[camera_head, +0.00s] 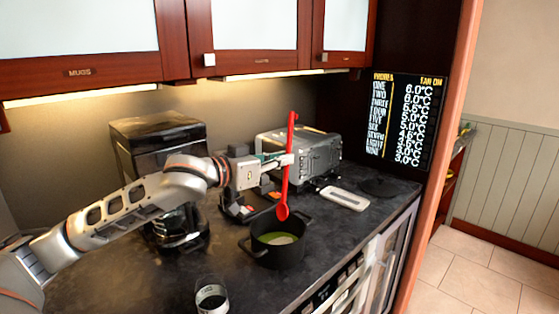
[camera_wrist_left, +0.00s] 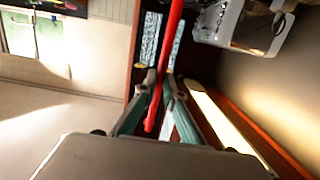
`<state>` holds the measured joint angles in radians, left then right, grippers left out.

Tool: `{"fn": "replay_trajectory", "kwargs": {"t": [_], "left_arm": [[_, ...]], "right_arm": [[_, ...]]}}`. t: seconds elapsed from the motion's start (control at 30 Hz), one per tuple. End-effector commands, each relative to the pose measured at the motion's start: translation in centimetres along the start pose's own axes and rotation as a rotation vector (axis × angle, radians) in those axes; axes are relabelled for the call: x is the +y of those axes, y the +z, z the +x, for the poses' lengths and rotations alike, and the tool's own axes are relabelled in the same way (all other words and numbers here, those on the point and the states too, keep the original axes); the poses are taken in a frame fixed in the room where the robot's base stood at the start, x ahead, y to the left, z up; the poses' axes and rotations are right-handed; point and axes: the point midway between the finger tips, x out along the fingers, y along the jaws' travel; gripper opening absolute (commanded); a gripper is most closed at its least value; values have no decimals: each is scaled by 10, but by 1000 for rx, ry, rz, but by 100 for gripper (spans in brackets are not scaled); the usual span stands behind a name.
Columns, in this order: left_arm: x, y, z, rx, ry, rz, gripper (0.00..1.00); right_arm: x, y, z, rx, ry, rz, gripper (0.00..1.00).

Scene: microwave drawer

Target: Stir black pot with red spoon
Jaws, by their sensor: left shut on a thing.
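The black pot (camera_head: 277,248) stands on the dark counter and holds a greenish liquid (camera_head: 274,239) with a paler patch. The red spoon (camera_head: 287,180) is upright with its bowl down, over the pot's back rim. Its bowl shows above the liquid. My left gripper (camera_head: 287,160) is shut on the spoon's handle, above the pot. In the left wrist view the red spoon (camera_wrist_left: 172,40) passes between the fingers of the left gripper (camera_wrist_left: 160,90). My right gripper is not in view.
A coffee maker (camera_head: 160,160) stands at the back left, behind my left arm. A silver toaster (camera_head: 305,150) is behind the spoon. A glass (camera_head: 211,296) stands at the counter's front. A white flat object (camera_head: 344,198) lies right of the pot. Cabinets (camera_head: 250,38) hang above.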

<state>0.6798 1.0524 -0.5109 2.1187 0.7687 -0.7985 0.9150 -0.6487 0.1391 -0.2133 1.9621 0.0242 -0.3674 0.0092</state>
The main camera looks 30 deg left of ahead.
Motion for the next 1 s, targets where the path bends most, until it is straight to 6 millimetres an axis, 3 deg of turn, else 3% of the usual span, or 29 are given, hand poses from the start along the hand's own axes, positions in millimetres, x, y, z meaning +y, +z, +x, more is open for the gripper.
{"fn": "replay_trajectory", "kwargs": {"t": [1.0], "left_arm": [[0, 82, 0, -2, -1, 0, 0]], "right_arm": [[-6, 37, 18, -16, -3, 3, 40]]}}
